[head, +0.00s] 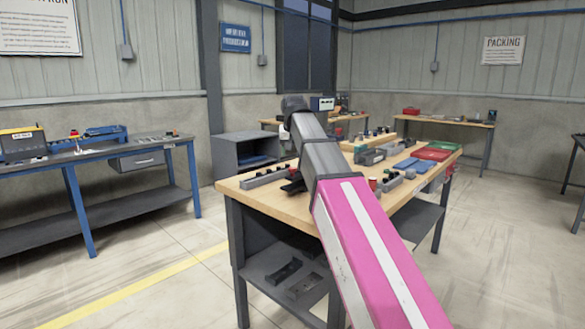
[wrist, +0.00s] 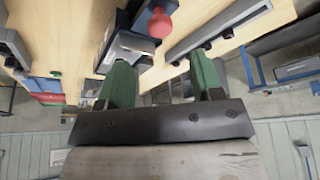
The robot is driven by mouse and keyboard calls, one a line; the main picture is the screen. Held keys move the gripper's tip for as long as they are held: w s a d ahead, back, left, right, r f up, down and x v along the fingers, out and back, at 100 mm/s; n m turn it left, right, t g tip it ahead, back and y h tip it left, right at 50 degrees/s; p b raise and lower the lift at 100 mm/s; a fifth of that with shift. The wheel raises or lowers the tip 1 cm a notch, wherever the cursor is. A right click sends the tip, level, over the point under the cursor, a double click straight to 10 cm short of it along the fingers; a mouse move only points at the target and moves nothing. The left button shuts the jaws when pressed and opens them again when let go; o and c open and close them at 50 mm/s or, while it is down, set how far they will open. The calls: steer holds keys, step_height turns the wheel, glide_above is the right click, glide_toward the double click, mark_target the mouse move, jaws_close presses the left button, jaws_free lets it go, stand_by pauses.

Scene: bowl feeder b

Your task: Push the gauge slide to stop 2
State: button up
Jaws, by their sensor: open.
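My gripper (wrist: 162,68) is open, its two green finger pads spread apart in the wrist view, with nothing between them. In the head view it shows only as a small dark shape (head: 292,187) low over the left part of the wooden workbench, partly hidden by my arm. A round red knob (wrist: 160,25) on a dark grey metal body (wrist: 128,42) lies just beyond the fingers, nearer the left one; it may belong to the gauge slide. Contact cannot be told. No stop numbers are readable.
A long grey bar (wrist: 218,30) lies on the bench beyond the right finger. In the head view, a grey strip with dark pegs (head: 263,178) lies at the bench's left. Blue trays (head: 413,164), a red tray (head: 432,154) and small parts crowd its right side.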

mark_target(293, 168)
steer(key=x, duration=0.8)
jaws_close()
steer(key=w+d, duration=1)
steer(key=shift+w+d+r, duration=0.1)
steer(key=shift+w+d, duration=0.05)
steer(key=shift+w, duration=0.1)
jaws_free()
steer(key=shift+s, duration=0.1)
